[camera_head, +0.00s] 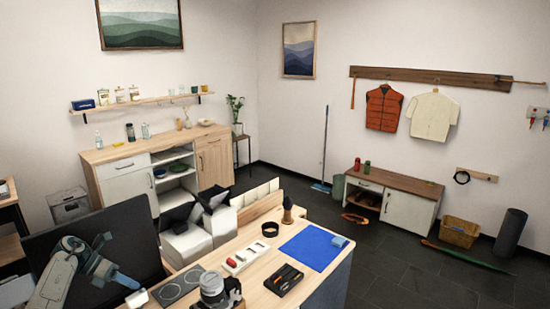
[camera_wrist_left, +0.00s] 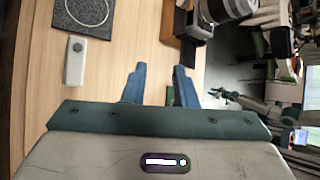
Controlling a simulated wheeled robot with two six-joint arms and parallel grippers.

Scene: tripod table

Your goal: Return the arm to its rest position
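My left gripper (camera_head: 118,264) is at the lower left of the head view, at the left end of the desk, in front of a dark panel. Its two fingers are spread apart with nothing between them. In the left wrist view the fingers (camera_wrist_left: 159,86) stand apart above bare wood, and a small green patch shows beside the right finger. A jointed grey arm with a small gripper-like end (camera_wrist_left: 222,94) shows at the right of the left wrist view. It looks like my right arm, but its fingers are too small to read. The head view does not show my right gripper.
The wooden desk (camera_head: 213,262) holds a dark pad with circles (camera_head: 178,288), a camera-like device (camera_head: 217,290), a black tray (camera_head: 284,280) and a blue mat (camera_head: 312,248). A white remote-like object (camera_wrist_left: 75,61) lies near my left gripper. The dark panel (camera_head: 105,245) stands close behind.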

